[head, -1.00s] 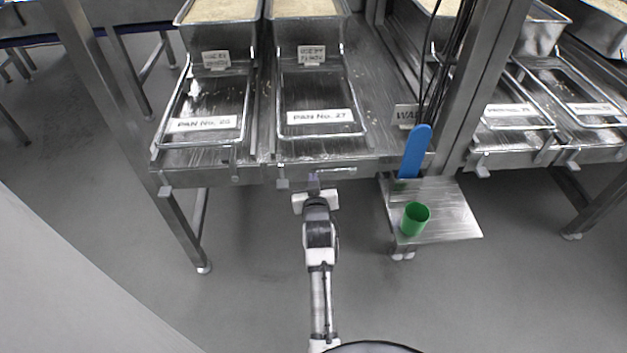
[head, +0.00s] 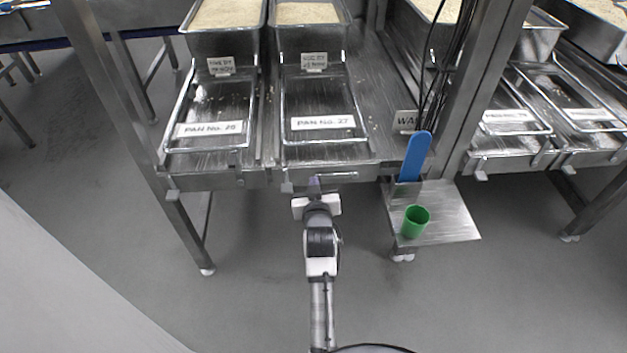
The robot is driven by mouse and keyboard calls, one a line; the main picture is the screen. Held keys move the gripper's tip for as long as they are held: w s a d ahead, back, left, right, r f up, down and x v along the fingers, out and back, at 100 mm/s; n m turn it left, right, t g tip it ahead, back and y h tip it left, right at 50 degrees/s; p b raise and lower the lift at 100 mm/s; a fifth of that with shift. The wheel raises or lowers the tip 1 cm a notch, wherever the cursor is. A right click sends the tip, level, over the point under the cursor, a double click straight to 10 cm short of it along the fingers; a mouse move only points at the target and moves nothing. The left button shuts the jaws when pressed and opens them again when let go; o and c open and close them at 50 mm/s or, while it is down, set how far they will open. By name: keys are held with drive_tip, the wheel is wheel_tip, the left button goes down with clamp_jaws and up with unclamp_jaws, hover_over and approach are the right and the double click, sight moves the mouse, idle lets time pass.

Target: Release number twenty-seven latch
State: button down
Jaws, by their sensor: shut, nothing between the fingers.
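The lane labelled PAN No. 27 (head: 323,122) is an empty metal frame in front of a rice-filled pan (head: 308,42). Below it on the rack's front edge are a small metal block (head: 287,187) and a short horizontal bar (head: 337,175). I cannot tell for certain which of these is the latch. My gripper (head: 315,184) is shut and empty, right at the front edge between the block and the bar. Its fingertips are small and partly merge with the edge, so contact is unclear.
Floor in front is clear.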

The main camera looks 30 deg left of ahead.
drive_tip(key=v, duration=0.5)
drive_tip(key=shift+s+d+b, duration=0.15)
drive_tip(key=shift+s+b, duration=0.15)
drive_tip(key=shift+b, duration=0.05)
drive_tip(key=shift+r, duration=0.1)
